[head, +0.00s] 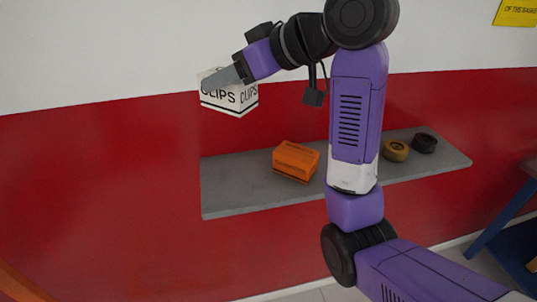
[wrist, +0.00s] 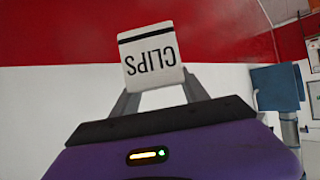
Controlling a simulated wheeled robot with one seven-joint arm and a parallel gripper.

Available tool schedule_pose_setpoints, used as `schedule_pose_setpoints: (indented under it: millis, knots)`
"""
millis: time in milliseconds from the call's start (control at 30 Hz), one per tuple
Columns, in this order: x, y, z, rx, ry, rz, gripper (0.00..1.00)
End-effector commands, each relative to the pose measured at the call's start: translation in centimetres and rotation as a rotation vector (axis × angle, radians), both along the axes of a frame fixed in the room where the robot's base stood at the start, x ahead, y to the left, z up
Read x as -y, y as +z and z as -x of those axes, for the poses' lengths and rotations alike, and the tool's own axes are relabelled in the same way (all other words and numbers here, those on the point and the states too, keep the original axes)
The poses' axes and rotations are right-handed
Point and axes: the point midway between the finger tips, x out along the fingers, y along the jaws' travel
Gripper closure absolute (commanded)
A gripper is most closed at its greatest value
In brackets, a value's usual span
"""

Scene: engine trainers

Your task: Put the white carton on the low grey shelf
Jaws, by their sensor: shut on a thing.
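The white carton (head: 232,97), marked "CLIPS" with a dark stripe, is held in the air in front of the wall, above and near the left end of the shelf. My gripper (head: 222,76) is shut on it from above right. In the wrist view the carton (wrist: 150,55) sits between the two fingers of my gripper (wrist: 154,92). The low grey shelf (head: 235,190) runs along the red wall below. Its left part is bare. My arm hides part of the shelf's middle.
An orange box (head: 296,161) stands on the shelf's middle. A tan roll (head: 395,151) and a dark roll (head: 425,143) lie toward its right end. A blue table or stand (head: 505,220) is at far right. Free shelf room lies left of the orange box.

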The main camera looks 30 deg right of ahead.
Motion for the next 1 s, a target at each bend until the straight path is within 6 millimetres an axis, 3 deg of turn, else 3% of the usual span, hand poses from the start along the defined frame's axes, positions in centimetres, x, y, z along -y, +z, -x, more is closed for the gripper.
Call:
schedule_pose_setpoints:
  millis: [600, 1000]
  knots:
    - [0.0, -13.6, 0.1, -0.005, -0.001, -0.002, 1.0]
    - [0.0, -17.2, 0.0, -0.003, -0.001, -0.001, 1.0]
